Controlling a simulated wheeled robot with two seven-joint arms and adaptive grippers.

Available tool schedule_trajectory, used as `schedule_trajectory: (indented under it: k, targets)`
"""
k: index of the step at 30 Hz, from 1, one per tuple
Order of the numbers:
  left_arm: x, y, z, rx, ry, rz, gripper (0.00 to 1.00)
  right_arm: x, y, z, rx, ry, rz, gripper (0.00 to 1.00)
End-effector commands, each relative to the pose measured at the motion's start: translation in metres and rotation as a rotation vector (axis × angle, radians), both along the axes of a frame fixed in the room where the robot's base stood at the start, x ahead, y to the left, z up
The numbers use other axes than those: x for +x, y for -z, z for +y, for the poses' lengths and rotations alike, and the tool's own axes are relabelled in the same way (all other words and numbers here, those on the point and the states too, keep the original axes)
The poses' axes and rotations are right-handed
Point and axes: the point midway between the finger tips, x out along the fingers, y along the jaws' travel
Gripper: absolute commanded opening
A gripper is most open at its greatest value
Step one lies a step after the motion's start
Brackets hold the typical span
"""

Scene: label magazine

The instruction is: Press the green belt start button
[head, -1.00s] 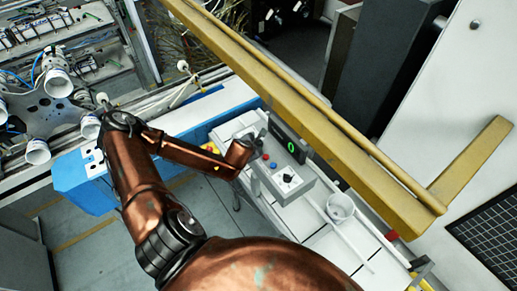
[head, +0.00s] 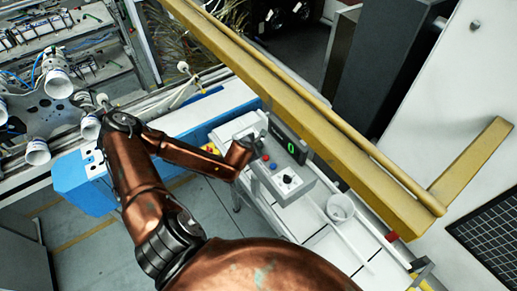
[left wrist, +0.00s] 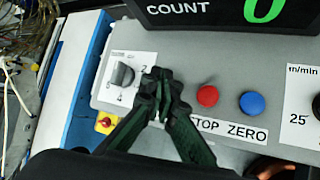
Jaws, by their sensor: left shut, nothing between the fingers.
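The grey control box (head: 300,183) stands on the white table in the head view. In the left wrist view its panel (left wrist: 225,75) carries a red button (left wrist: 208,95), a blue button (left wrist: 252,103) and a black selector knob (left wrist: 122,74). No green button shows; the panel area between knob and red button is hidden behind my fingers. My left gripper (left wrist: 158,82) is shut and empty, its fingertips over that area, left of the red button. I cannot tell whether they touch the panel. In the head view the left gripper (head: 259,138) is small, at the box's far end.
A black counter display (head: 287,141) showing a green 0 stands behind the buttons. A speed knob (head: 288,179) is on the near part of the box. A yellow rail (head: 330,135) runs behind it.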

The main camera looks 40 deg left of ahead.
Motion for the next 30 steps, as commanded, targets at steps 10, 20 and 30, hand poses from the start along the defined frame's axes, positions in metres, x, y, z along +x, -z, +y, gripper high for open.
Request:
schedule_trajectory:
  k: [10,20,30]
  targets:
    - [-0.001,0.005,0.0,-0.001,-0.001,0.002,0.0,0.0,-0.002,0.0,0.0,0.0,0.0,0.26]
    - [-0.001,0.009,0.0,0.0,0.0,0.0,0.0,0.0,-0.003,0.0,0.0,0.0,0.0,0.26]
    - [-0.001,0.01,0.0,0.0,0.0,0.0,0.0,0.0,-0.003,0.0,0.0,0.0,0.0,0.26]
